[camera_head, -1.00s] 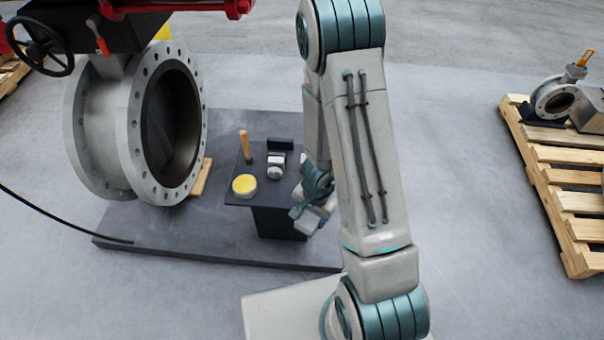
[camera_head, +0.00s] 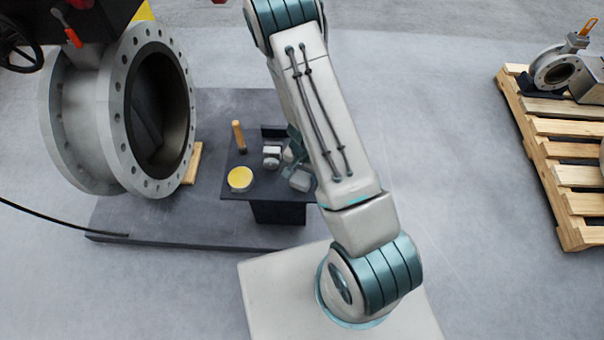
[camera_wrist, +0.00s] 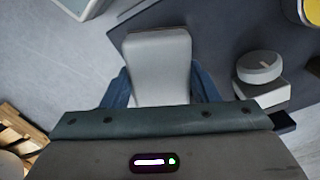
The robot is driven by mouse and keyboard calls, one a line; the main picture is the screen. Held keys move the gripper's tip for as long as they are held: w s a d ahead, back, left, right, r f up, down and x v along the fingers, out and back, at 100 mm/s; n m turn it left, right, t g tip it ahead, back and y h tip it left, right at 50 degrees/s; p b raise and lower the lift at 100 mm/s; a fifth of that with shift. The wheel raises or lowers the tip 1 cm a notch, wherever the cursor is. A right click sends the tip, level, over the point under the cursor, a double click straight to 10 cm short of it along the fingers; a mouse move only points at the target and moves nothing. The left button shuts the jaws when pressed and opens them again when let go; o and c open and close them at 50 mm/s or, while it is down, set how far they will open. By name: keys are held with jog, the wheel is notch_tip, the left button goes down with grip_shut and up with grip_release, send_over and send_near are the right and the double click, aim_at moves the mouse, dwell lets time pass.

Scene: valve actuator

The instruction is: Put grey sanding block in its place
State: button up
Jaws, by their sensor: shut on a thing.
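The grey sanding block (camera_wrist: 158,68) is a pale, rounded block between the two fingers of my gripper (camera_wrist: 160,90) in the wrist view. My gripper is shut on it. In the head view the block (camera_head: 300,181) shows at the right side of the small dark table (camera_head: 262,190), at or just above its top; I cannot tell whether it touches. My gripper is mostly hidden behind my arm there.
On the table stand a yellow-topped round tin (camera_head: 240,179), an upright wooden handle (camera_head: 239,136) and a small grey-white device (camera_head: 271,157). A large flanged valve (camera_head: 120,110) is at left. A pallet (camera_head: 560,150) is at right.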

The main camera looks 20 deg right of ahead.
aim_at(304, 180)
notch_tip(304, 180, down, 4)
jog(key=b, duration=0.3)
jog(key=shift+s, duration=0.1)
jog(key=o, duration=1)
jog(key=shift+r, duration=0.1)
